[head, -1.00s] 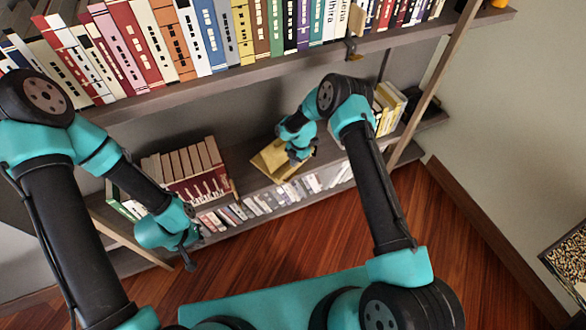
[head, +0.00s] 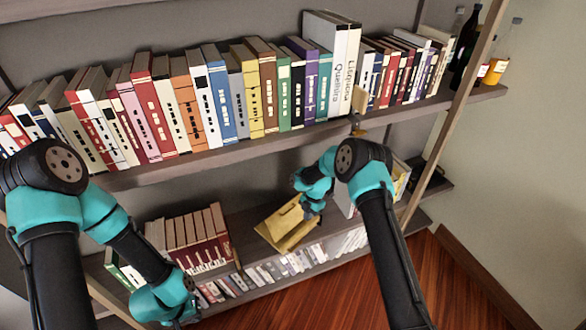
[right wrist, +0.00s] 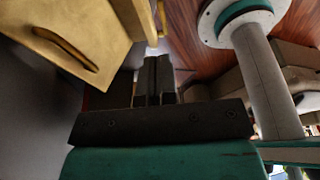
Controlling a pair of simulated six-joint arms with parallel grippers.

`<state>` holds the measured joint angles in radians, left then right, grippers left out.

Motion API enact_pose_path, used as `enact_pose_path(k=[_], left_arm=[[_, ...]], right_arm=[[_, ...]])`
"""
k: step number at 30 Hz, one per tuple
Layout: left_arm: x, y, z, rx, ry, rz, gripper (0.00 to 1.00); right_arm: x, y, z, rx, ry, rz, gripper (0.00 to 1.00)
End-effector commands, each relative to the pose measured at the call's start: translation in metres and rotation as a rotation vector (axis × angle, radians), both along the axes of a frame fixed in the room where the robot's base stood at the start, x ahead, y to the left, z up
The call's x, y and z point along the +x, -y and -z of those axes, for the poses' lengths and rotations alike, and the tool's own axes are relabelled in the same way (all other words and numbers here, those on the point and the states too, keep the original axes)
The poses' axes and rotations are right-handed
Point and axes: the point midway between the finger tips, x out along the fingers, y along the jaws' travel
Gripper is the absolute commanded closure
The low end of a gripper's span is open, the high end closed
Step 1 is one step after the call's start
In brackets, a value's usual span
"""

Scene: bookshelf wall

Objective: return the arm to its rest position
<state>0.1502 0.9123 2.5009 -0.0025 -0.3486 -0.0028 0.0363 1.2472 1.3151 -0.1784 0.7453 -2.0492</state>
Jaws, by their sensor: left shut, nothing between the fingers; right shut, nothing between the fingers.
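My right gripper (head: 313,211) is at the lower shelf, beside the right side of a yellow box (head: 284,228). In the right wrist view its two dark fingers (right wrist: 154,76) are closed together with nothing between them. My left gripper (head: 180,322) hangs low at the bottom edge of the head view, in front of the lower shelf, partly cut off. It is shut and empty.
A long row of books (head: 210,95) fills the upper shelf, with bottles (head: 495,65) at its right end. Maroon books (head: 190,240) stand left of the yellow box. Smaller books (head: 300,260) line the shelf below. Wooden floor (head: 460,290) is clear at lower right.

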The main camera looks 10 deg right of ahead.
Motion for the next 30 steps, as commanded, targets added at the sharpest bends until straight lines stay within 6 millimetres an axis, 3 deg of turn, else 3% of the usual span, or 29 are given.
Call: enact_pose_path(k=[5, 11, 20, 30], left_arm=[[0.0, 0.0, 0.0, 0.0, 0.0, 0.0, 1.0], [0.0, 0.0, 0.0, 0.0, 0.0, 0.0, 1.0], [0.0, 0.0, 0.0, 0.0, 0.0, 0.0, 1.0], [0.0, 0.0, 0.0, 0.0, 0.0, 0.0, 1.0]], right_arm=[[-0.005, 0.0, 0.001, -0.001, -0.007, 0.036, 1.0], [-0.034, 0.0, 0.007, -0.008, -0.043, 0.257, 1.0], [-0.114, 0.002, 0.012, -0.021, -0.155, 0.823, 1.0], [-0.216, 0.009, -0.004, -0.035, -0.318, 1.483, 1.0]])
